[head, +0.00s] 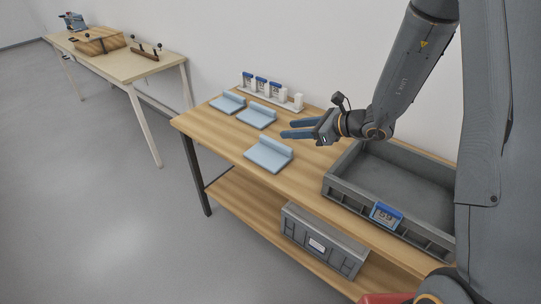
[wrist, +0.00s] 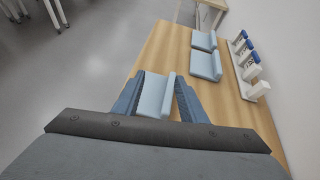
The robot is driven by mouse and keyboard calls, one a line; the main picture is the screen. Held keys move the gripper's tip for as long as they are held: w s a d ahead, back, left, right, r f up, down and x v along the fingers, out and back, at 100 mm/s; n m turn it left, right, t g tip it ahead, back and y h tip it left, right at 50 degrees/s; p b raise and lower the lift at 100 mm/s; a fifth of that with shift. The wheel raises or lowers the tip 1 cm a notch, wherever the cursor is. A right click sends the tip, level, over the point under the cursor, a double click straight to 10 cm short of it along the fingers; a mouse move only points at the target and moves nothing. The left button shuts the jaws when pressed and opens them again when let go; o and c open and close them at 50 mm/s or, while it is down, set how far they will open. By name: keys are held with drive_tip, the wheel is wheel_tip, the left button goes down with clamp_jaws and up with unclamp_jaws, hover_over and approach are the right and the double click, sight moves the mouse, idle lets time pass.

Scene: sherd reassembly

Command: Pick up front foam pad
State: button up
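Three light-blue foam pads, each with a raised ridge along one edge, lie on the wooden table. The front foam pad (head: 269,155) is nearest the table's front edge. The other two, a middle pad (head: 257,116) and a far pad (head: 228,103), lie further left. My gripper (head: 283,129) is open and empty, with its blue fingers pointing left, above and behind the front pad. In the wrist view the front foam pad (wrist: 155,95) shows between the two spread fingers, partly hidden by the gripper body at its lower edge.
A white rack (head: 272,96) with several blue-and-white containers stands along the wall side. A grey tray (head: 340,185) stands right of the front pad. A grey crate (head: 318,244) sits on the lower shelf. Another table (head: 120,67) stands far left. Bare tabletop surrounds the front pad.

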drive_tip(key=w+d+m+t, duration=0.1)
drive_tip(key=w+m, duration=0.1)
drive_tip(key=w, duration=0.1)
drive_tip(key=p, duration=0.1)
approach(276, 142)
drive_tip(key=shift+a+f, duration=0.25)
drive_tip(key=shift+t, duration=0.3)
drive_tip(key=shift+p+x, duration=1.05)
drive_tip(key=shift+x, duration=2.75)
clamp_jaws()
